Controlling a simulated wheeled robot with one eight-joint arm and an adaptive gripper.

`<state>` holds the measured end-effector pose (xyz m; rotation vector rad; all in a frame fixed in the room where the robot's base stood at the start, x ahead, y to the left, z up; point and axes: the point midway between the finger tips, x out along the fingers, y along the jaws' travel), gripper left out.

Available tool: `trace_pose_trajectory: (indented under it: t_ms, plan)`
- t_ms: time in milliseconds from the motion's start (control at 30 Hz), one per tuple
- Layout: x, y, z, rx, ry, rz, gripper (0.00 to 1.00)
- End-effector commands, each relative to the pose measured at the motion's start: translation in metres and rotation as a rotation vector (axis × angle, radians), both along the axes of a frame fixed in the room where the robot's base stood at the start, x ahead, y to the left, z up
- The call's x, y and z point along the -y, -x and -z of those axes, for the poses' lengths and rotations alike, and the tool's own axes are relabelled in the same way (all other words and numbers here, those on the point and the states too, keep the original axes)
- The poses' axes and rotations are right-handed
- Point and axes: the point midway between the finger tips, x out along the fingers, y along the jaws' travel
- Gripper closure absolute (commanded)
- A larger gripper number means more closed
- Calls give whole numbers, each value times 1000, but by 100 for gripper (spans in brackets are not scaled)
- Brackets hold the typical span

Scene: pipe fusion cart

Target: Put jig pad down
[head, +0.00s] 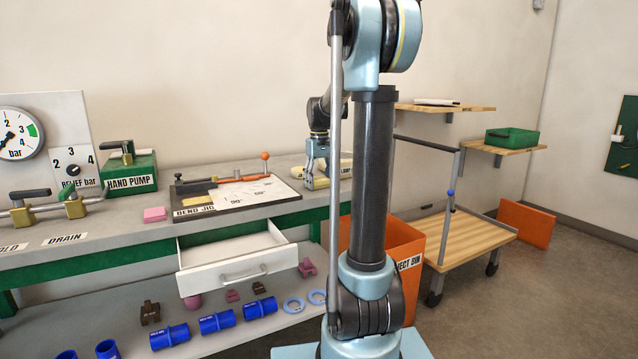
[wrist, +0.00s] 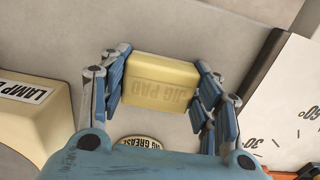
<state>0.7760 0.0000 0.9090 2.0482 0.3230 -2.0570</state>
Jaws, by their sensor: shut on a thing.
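The jig pad (wrist: 160,82) is a pale yellow block with "JIG PAD" raised on its face. In the wrist view my gripper (wrist: 160,85) is shut on it, with blue fingers against its left and right ends. In the head view my gripper (head: 316,170) points down at the bench top, just right of the bend jig board (head: 245,196). My arm column hides part of that area. I cannot tell whether the pad touches the bench surface (wrist: 55,38) or hangs just above it.
A cream lamp-labelled box (wrist: 28,110) stands left of the pad, and a round grease label (wrist: 140,143) lies near it. The jig's angle-marked plate (wrist: 290,100) is to the right. In the head view, an open drawer (head: 240,258) juts out below the bench, and an orange bin (head: 390,235) stands right.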

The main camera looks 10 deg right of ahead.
Motion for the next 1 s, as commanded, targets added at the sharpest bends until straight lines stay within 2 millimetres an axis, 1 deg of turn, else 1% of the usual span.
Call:
trace_pose_trajectory:
  t_ms: [267, 300, 367, 400, 767, 867, 1000]
  plan:
    - [-1, 0, 1, 0, 0, -1, 69]
    - [-1, 0, 2, 0, 0, -1, 38]
    - [-1, 0, 1, 0, 0, -1, 25]
    - [-1, 0, 1, 0, 0, -1, 23]
    - [-1, 0, 0, 0, 0, -2, 23]
    - [-1, 0, -6, 0, 0, -2, 23]
    - [-1, 0, -24, 0, 0, -2, 23]
